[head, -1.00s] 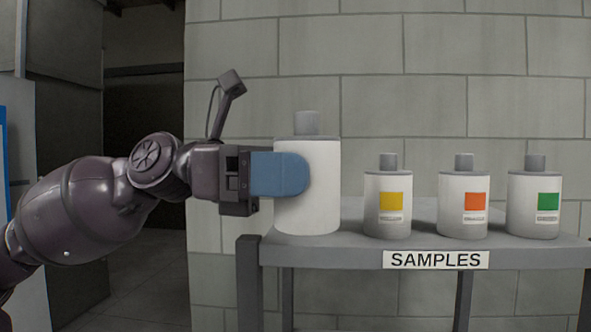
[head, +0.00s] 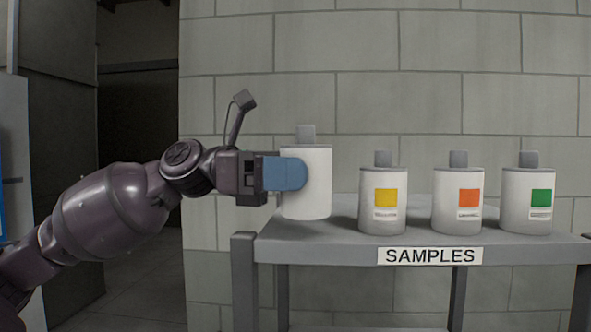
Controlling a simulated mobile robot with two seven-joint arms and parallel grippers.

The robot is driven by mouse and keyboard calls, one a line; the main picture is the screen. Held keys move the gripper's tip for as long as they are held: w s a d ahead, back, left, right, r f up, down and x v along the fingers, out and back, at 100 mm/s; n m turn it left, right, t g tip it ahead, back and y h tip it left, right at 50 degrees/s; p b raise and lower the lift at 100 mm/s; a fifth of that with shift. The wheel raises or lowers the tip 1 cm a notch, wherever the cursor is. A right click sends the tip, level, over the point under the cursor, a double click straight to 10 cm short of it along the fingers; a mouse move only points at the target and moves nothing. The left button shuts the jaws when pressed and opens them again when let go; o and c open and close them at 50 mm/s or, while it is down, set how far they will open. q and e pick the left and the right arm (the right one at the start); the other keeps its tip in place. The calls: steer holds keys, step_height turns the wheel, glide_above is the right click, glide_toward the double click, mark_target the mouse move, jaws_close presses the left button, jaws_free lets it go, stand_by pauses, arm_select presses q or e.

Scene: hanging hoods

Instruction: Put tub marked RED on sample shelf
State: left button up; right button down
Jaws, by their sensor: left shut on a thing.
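A white tub with a grey cap (head: 319,190) is at the left end of the sample shelf (head: 330,243), which carries a SAMPLES label (head: 430,256). No coloured mark shows on the side of this tub that faces me. My left gripper (head: 287,174) comes in from the left, shut on the tub, with a blue finger across its side. The tub is upright; I cannot tell whether its base touches the shelf. My right gripper is not in view.
Tubs marked yellow (head: 383,197), orange (head: 458,199) and green (head: 528,199) stand in a row on the shelf to the right. A grey block wall (head: 400,80) is behind. A dark doorway (head: 140,120) is at the left.

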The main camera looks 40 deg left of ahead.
arm_select(q)
steer(key=shift+w+a+f, duration=0.15)
steer(key=shift+w+a, duration=0.3)
steer(key=shift+w, duration=0.25)
steer(key=shift+w+a+f, duration=0.1)
steer(key=shift+w+a, duration=0.3)
steer(key=shift+w, duration=0.3)
steer(key=shift+w+a+f+p, duration=0.2)
steer(key=shift+w+f+p, duration=0.1)
steer(key=shift+f, duration=0.35)
steer(key=shift+f, duration=0.4)
steer(key=o, duration=0.8)
steer(key=shift+o, duration=0.2)
steer(key=shift+f, duration=0.1)
